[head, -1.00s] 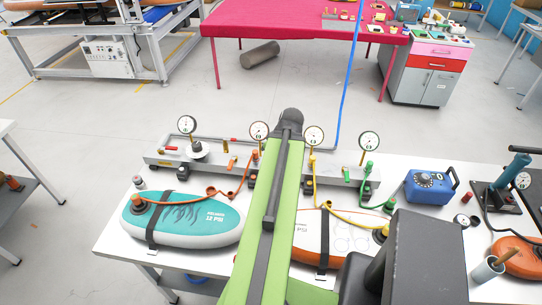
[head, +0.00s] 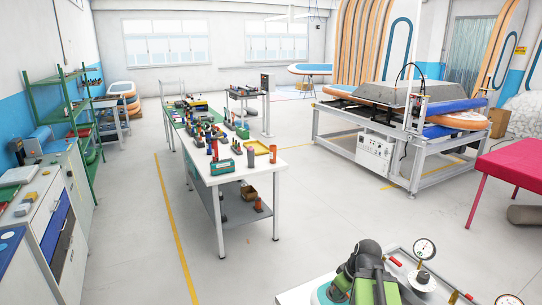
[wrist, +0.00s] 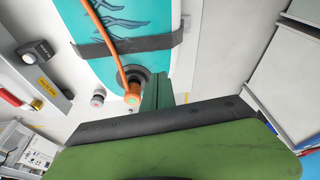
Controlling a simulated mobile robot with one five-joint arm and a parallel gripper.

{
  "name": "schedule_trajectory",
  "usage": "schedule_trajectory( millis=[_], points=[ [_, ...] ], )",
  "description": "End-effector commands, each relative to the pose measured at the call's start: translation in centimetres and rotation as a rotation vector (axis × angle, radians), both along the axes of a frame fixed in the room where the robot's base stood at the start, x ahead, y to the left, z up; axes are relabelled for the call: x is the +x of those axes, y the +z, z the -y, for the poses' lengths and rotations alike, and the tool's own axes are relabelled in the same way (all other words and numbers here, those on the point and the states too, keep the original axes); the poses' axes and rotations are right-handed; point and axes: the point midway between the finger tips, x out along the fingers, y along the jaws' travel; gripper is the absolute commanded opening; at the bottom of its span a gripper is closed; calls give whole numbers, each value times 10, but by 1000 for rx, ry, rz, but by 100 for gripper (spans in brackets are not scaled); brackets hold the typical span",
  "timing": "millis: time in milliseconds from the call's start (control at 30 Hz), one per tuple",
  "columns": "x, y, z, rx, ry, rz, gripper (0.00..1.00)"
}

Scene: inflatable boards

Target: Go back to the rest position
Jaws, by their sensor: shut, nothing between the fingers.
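My gripper (wrist: 160,90) shows in the wrist view as dark green fingers, shut and empty. It is close to the black valve with an orange hose fitting (wrist: 132,97) on the teal inflatable board (wrist: 118,48); I cannot tell whether it touches. A black strap (wrist: 130,45) crosses the board. In the head view, part of my green and black arm shows at the bottom, and the gripper itself cannot be made out there. Only a small edge of the teal board (head: 322,292) shows beside the arm.
The bench's pressure gauge (head: 424,249) stands right of my arm in the head view. A white table with tools (head: 230,172), a metal-framed machine (head: 412,182), a pink table (head: 512,168) and left-hand cabinets (head: 50,222) stand around. The grey floor between them is open.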

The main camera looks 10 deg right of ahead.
Motion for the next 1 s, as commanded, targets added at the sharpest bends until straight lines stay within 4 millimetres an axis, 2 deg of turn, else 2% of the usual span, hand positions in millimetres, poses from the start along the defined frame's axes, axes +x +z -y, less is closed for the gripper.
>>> schedule_trajectory(
  millis=[33, 100, 200, 300, 400, 533, 700, 1000],
  points=[
    [12, -7, -43, -2, 53, -20, 0],
    [21, -11, -91, -5, 92, -50, 0],
    [24, -17, -149, -14, 123, -92, 0],
    [21, -22, -197, -30, 121, -137, 0],
    [11, -27, -233, -54, 45, -194, 0],
    [0, -26, -218, -75, -180, -256, 0],
    [-6, -26, -213, -72, -343, -288, 0],
    [-6, -26, -212, -67, -363, -287, 0]
  ],
)
